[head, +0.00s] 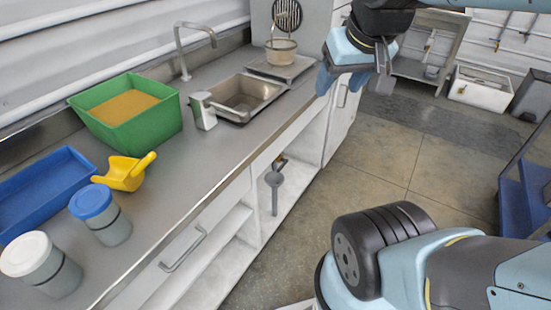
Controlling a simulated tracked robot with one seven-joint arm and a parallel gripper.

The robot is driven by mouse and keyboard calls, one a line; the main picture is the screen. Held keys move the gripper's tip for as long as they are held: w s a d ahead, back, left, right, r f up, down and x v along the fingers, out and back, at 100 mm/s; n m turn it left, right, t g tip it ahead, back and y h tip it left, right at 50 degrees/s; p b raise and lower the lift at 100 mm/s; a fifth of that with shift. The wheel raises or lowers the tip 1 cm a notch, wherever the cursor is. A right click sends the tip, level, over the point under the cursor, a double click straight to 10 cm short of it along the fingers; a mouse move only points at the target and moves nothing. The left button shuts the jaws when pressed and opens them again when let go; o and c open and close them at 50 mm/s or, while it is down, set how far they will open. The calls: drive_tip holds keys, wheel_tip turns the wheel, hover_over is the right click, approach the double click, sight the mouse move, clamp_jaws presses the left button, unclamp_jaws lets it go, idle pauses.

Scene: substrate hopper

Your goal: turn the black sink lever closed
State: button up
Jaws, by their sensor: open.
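The sink (246,97) is a steel basin set in the counter, with a grey gooseneck tap (180,50) behind it. No black lever shows clearly on the tap or the sink. Under the counter, in the open bay, a grey funnel-shaped part (275,180) hangs with a small dark and brass fitting (281,161) at its top; I cannot tell whether this fitting is the lever or how it is set.
On the counter stand a green bin (125,128) of tan grains, a yellow scoop (127,172), a blue tray (45,180), two lidded jars and a white container (203,110). The floor (400,165) beside the counter is clear.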

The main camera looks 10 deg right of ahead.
drive_tip(key=shift+o, duration=1.4)
drive_tip(key=shift+w+f, duration=0.2)
drive_tip(key=shift+w, duration=0.3)
drive_tip(key=o, duration=0.4)
drive_tip(key=shift+m+g, duration=0.6)
drive_tip(key=shift+g, duration=0.3)
drive_tip(key=w, duration=0.1)
drive_tip(key=w+f, duration=0.2)
drive_tip(key=w, duration=0.1)
drive_tip(key=shift+a+f, duration=0.1)
drive_tip(key=shift+f, duration=0.15)
drive_tip(key=shift+o, duration=0.2)
drive_tip(key=w+d+f+m+g+y, duration=0.2)
drive_tip(key=w+f+m+y, duration=0.1)
drive_tip(key=w+f, duration=0.55)
drive_tip(key=w+d+f+m+g+y, duration=0.25)
drive_tip(key=w+f, duration=0.35)
drive_tip(key=f, duration=0.5)
drive_tip(key=m+t+y, duration=0.7)
drive_tip(key=m+t, duration=0.7)
drive_tip(key=m, duration=0.7)
approach(284, 165)
drive_tip(key=x, duration=0.8)
drive_tip(key=shift+w+a, duration=0.1)
drive_tip(key=shift+w, duration=0.05)
